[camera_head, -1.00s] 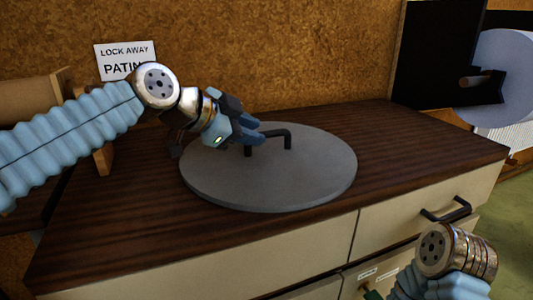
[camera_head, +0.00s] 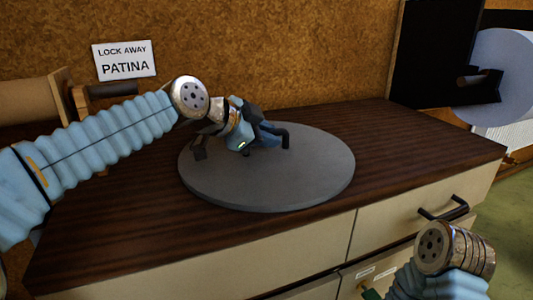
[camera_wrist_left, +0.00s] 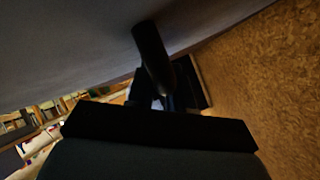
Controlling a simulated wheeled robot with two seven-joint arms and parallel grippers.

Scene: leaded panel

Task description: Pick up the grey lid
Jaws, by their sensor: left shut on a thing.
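The grey lid (camera_head: 290,180) is a large flat disc lying on the dark wooden cabinet top in the head view. Its black bar handle (camera_head: 286,140) stands up from the middle, partly hidden by my left gripper. My left gripper (camera_head: 272,138) is over the lid and shut on the handle. In the left wrist view the handle (camera_wrist_left: 150,55) runs into the dark jaws (camera_wrist_left: 160,98), with the grey lid (camera_wrist_left: 70,45) filling the upper left.
The wooden top (camera_head: 410,150) is clear to the right of the lid. A white "LOCK AWAY PATINA" sign (camera_head: 125,60) is on the cork wall behind. Drawers with a black handle (camera_head: 443,210) are below the top. A black panel (camera_head: 430,50) stands at the back right.

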